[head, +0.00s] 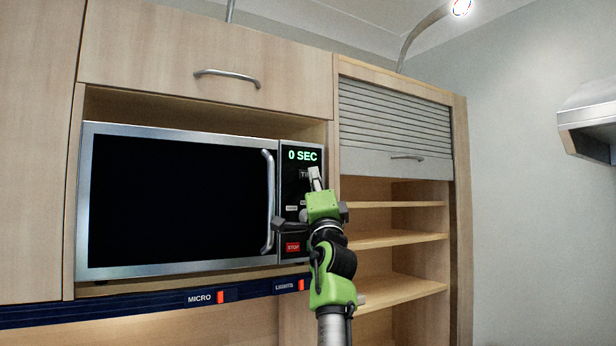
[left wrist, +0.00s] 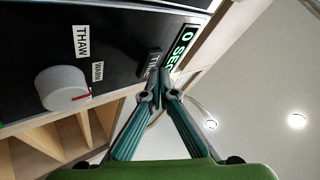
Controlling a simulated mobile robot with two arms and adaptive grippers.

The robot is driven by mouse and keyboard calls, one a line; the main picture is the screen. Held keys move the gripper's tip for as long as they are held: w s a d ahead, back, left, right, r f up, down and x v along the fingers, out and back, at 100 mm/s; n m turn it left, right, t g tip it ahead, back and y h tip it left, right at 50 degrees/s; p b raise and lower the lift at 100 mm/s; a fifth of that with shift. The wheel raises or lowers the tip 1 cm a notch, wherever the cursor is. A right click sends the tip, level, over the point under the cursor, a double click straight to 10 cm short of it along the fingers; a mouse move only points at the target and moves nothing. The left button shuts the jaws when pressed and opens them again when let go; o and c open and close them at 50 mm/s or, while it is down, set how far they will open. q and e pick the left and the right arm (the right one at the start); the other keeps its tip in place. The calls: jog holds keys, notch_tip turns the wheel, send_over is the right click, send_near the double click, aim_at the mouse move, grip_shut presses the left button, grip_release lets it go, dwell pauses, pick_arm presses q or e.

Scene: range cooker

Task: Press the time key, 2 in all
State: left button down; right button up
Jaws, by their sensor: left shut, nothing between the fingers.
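The microwave (head: 180,270) stands in a cabinet recess, and its display (head: 302,156) reads "0 SEC". The time key (head: 304,175) is a dark key just below the display, its label partly hidden by my fingertips. My left gripper (head: 315,178) is shut and empty, its tips in front of the key's right part. In the left wrist view, the shut fingertips (left wrist: 158,82) are beside the time key (left wrist: 150,60), overlapping its near end. I cannot tell whether they touch it. My right gripper is not in view.
A red stop key (head: 293,247) is low on the panel. The door handle (head: 269,200) stands out left of the panel. A grey knob (left wrist: 61,88) shows in the wrist view. Open shelves (head: 405,240) are to the right.

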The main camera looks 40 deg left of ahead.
pick_arm(q)
jog(key=shift+w+a, duration=0.2)
jog(key=shift+a, duration=0.2)
dwell(0.7)
jog(key=shift+d, duration=0.1)
jog(key=shift+s+d, duration=0.35)
jog(key=shift+d, duration=0.3)
jog(key=shift+d, duration=0.1)
jog(key=shift+s+d, duration=0.3)
jog(key=shift+d, duration=0.45)
jog(key=shift+s+d, duration=0.35)
jog(key=shift+d, duration=0.4)
jog(key=shift+s+d, duration=0.3)
jog(key=shift+d, duration=0.45)
jog(key=shift+a, duration=0.1)
